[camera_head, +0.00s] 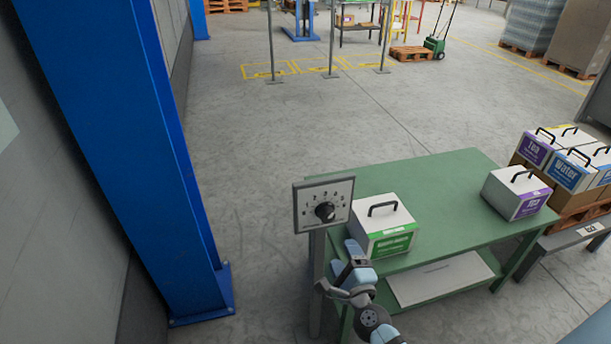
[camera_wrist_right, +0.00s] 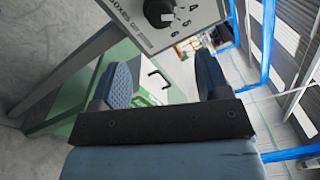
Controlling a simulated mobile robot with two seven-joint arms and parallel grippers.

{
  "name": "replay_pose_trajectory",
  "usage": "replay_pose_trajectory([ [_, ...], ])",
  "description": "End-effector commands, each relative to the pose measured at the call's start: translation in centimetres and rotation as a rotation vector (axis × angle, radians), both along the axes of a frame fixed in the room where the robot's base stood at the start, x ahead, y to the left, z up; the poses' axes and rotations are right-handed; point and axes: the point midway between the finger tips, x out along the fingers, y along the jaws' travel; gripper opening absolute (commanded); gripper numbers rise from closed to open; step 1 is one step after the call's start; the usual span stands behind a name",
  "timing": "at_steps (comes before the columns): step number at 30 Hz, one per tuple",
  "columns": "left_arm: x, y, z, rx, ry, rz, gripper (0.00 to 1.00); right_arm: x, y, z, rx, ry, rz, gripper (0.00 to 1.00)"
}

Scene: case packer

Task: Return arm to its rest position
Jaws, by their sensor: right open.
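My right gripper (camera_head: 350,262) is at the lower middle of the head view, in front of the green table and just below the dial panel. In the right wrist view its two blue padded fingers (camera_wrist_right: 165,82) stand apart with nothing between them. The dial panel (camera_head: 323,203) is a grey plate on a post with a black knob (camera_head: 324,212); it also shows at the top of the right wrist view (camera_wrist_right: 190,22). The gripper appears apart from the knob. My left gripper is not in view.
A green table (camera_head: 440,180) carries a green-labelled case (camera_head: 384,222) and a purple-labelled case (camera_head: 517,192). More cases (camera_head: 570,170) stand on a pallet at the right. A blue column (camera_head: 125,150) rises at the left.

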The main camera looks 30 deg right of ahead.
Motion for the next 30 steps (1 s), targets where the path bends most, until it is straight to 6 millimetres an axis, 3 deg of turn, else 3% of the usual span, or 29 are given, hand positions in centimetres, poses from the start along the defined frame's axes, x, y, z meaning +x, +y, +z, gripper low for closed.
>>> replay_pose_trajectory([
  [5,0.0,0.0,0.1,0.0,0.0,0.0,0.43,0.0,0.1,0.1,-0.01,0.004,0.005,0.7],
  [8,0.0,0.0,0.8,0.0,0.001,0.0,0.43,-0.5,1.2,0.5,-0.119,0.041,0.055,0.7],
  [11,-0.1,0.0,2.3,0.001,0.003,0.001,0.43,-1.7,3.9,0.8,-0.388,0.124,0.179,0.7],
  [15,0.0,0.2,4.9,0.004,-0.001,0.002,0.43,-5.3,8.9,0.1,-0.933,0.26,0.435,0.7],
  [21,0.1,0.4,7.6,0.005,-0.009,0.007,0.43,-11.4,12.7,-2.1,-1.612,0.367,0.747,0.7],
  [25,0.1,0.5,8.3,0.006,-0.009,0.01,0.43,-13.8,13.3,-3.0,-1.857,0.386,0.855,0.7],
  [30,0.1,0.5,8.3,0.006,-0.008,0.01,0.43,-14.4,13.4,-3.3,-1.928,0.39,0.883,0.7],
])
